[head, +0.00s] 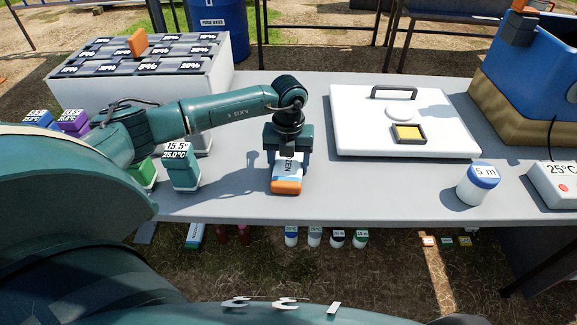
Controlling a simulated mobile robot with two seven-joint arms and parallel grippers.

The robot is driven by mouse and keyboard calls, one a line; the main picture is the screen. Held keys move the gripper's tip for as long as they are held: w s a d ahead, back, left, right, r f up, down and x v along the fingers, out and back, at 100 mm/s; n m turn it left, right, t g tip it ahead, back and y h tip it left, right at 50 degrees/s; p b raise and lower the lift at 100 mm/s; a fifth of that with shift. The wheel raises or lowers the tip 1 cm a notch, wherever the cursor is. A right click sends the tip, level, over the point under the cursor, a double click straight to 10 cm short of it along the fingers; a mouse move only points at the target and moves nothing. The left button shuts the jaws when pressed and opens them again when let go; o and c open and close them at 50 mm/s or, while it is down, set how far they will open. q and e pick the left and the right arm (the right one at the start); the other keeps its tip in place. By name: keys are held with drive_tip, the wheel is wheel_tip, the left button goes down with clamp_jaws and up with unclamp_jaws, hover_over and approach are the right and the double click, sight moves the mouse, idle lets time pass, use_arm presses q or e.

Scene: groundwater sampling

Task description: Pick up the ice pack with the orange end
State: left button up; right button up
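The ice pack with the orange end (287,172) is near the front edge of the grey table, left of the white lid. Its white and blue face has lettering that is partly covered, and its orange end points toward me. My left gripper (287,152) points down over the pack's far part, with its fingers at the pack's two sides. Whether the fingers press on the pack, and whether the pack rests on the table, I cannot tell. My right gripper is not in view.
The white lid (455,135) with a handle lies right of the pack. A blue-capped jar (478,185) and a 25°C device (553,184) stand further right. Labelled blocks (182,170) stand at left, before a white case (215,85). A blue cooler (525,60) is at right.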

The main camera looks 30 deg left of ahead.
use_arm(q)
drive_tip(key=c, duration=0.6)
drive_tip(key=shift+r, duration=0.15)
